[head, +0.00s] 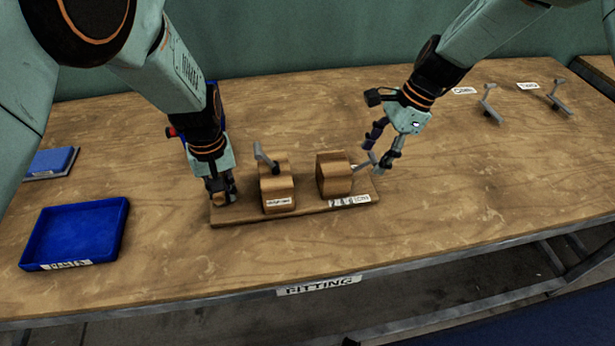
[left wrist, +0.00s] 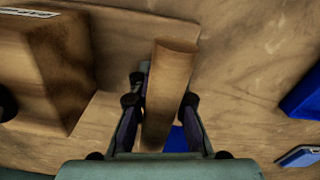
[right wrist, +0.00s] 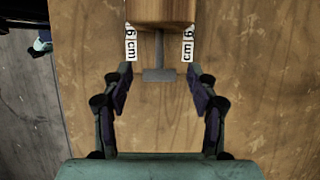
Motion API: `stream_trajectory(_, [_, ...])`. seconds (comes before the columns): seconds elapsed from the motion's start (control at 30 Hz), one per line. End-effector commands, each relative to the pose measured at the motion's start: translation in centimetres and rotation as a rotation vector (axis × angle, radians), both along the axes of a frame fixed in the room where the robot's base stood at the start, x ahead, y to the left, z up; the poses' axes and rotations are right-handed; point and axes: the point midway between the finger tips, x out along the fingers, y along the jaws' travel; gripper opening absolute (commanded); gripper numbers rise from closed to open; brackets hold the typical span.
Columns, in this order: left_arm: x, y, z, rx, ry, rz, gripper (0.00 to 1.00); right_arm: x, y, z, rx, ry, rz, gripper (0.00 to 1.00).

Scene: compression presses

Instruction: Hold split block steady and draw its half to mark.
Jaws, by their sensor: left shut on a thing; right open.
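The split block stands on a wooden base board (head: 235,214). Its left half (head: 277,196) has a grey lever on top and a label on its front. Its right half (head: 335,174) stands apart, across a gap, with a grey T-handle (right wrist: 159,75) on its right side. A cm scale (head: 350,200) runs along the board's front right. My left gripper (head: 221,190) is shut on a wooden post (left wrist: 170,88) at the board's left end. My right gripper (head: 378,149) is open at the T-handle; in the right wrist view its fingers flank the bar without visible contact.
A blue tray (head: 75,235) and a smaller blue item (head: 52,161) lie at the left. Another blue container is partly hidden behind my left arm. Grey handles (head: 488,104) with white labels lie at the back right. The table's right front is clear.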

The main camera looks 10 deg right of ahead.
Motion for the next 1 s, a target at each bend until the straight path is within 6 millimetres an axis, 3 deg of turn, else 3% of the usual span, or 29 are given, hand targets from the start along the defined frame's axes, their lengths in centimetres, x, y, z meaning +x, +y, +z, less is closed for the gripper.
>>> stream_trajectory(0.3, [0.1, 0.0, 0.1, -0.001, -0.004, 0.002, 0.00, 0.1, -2.5, 6.2, 0.002, -0.005, -0.002, 0.59])
stream_trajectory(0.5, [0.2, 0.0, 0.1, -0.001, -0.004, 0.002, 0.00, 0.1, -3.6, 8.8, 0.001, -0.001, -0.002, 0.59])
stream_trajectory(0.93, [0.2, 0.0, 0.1, -0.001, -0.004, 0.002, 0.00, 0.0, -4.0, 9.7, 0.000, 0.001, -0.002, 0.59])
stream_trajectory(0.97, [0.2, 0.0, 0.1, -0.001, -0.004, 0.002, 0.19, 0.0, -4.0, 9.7, 0.000, 0.001, -0.002, 0.59])
stream_trajectory(1.0, [0.2, 0.0, 0.1, -0.001, -0.004, 0.002, 0.22, 0.0, -4.0, 9.7, 0.000, 0.000, -0.001, 0.59])
